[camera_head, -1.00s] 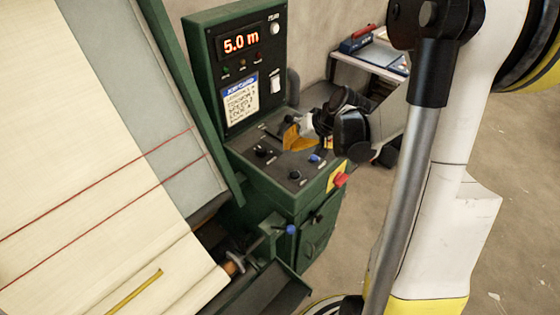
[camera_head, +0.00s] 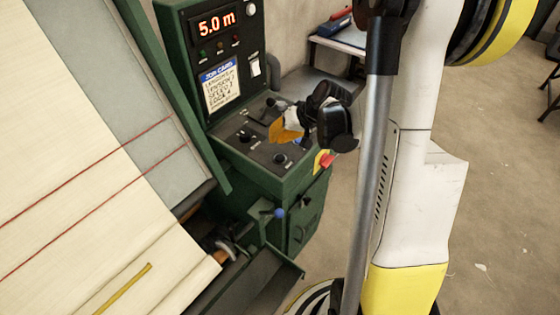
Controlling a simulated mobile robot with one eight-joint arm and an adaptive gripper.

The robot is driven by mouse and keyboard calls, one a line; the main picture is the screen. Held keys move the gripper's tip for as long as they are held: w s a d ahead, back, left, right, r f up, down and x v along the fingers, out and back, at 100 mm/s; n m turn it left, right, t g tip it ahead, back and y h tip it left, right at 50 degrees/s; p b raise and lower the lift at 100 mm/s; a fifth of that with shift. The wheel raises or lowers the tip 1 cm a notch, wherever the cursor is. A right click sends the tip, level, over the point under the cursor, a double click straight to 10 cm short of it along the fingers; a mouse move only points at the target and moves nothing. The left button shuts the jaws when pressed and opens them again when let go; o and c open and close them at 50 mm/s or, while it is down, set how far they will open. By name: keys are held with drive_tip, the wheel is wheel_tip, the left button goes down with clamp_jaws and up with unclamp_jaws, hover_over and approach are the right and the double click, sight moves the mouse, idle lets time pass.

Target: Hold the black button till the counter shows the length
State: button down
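The counter (camera_head: 215,24) on the green machine's upright panel reads 5.0 m in red digits. Below it, a job card (camera_head: 220,86) carries small print too blurred to read surely. The sloping console (camera_head: 232,150) has black controls, one at the left (camera_head: 246,136) and one near the front edge (camera_head: 280,158); I cannot tell which is the black button, or whether another is hidden. My gripper (camera_head: 288,125) is low over the console's right half, with orange-yellow at its end. Its fingertips are partly hidden, so contact and opening are unclear.
A red button (camera_head: 326,160) sits on the console's right front side. A blue-knobbed lever (camera_head: 279,213) stands out below. Pale cloth (camera_head: 80,150) with red lines covers the left. A side table (camera_head: 345,42) stands behind; open floor (camera_head: 500,220) is at right.

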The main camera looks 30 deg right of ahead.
sight(277, 157)
wheel_tip(277, 157, down, 5)
drive_tip(key=b, duration=0.3)
drive_tip(key=shift+f+b, duration=0.15)
drive_tip(key=shift+b, duration=0.25)
idle(1.0)
drive_tip(key=shift+f+b, duration=0.3)
drive_tip(key=shift+b, duration=0.05)
drive_tip(key=shift+f+b, duration=0.45)
idle(0.5)
drive_tip(key=shift+r, duration=0.15)
idle(4.3)
drive_tip(key=shift+r+p, duration=0.6)
drive_tip(key=shift+r, duration=0.15)
